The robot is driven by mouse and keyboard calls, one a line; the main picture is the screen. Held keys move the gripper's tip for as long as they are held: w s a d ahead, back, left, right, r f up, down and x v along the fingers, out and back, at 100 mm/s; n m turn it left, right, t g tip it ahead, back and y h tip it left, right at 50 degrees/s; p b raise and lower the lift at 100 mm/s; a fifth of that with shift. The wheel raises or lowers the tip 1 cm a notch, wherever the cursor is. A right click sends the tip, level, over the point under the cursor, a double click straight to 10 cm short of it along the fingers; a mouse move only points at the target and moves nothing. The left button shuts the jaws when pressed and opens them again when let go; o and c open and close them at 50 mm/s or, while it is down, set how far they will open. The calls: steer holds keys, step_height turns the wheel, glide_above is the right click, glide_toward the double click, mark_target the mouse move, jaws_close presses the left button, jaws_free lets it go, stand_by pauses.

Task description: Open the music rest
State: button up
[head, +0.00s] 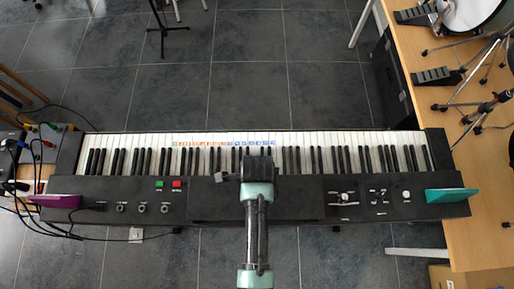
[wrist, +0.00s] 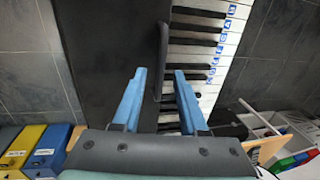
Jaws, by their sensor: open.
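A black electric keyboard (head: 100,205) lies across the head view, with its keys along the far side. The music rest (head: 215,207) appears as a dark flat panel folded down at the middle of the keyboard's top, partly hidden by my arm. In the wrist view the dark panel (wrist: 105,40) shows with a thin dark raised bar (wrist: 163,50) along its key-side edge. My gripper (wrist: 160,74) is open, with its blue fingers on either side of the bar's line. I cannot tell whether they touch it. In the head view the fingertips are hidden.
A purple piece (head: 60,201) and a teal piece (head: 452,195) sit at the keyboard's ends. A wooden table (head: 440,130) with drum hardware stands at right. Cables run at left. Coloured boxes (wrist: 40,145) show in the wrist view.

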jaws_close()
stand_by(1.4)
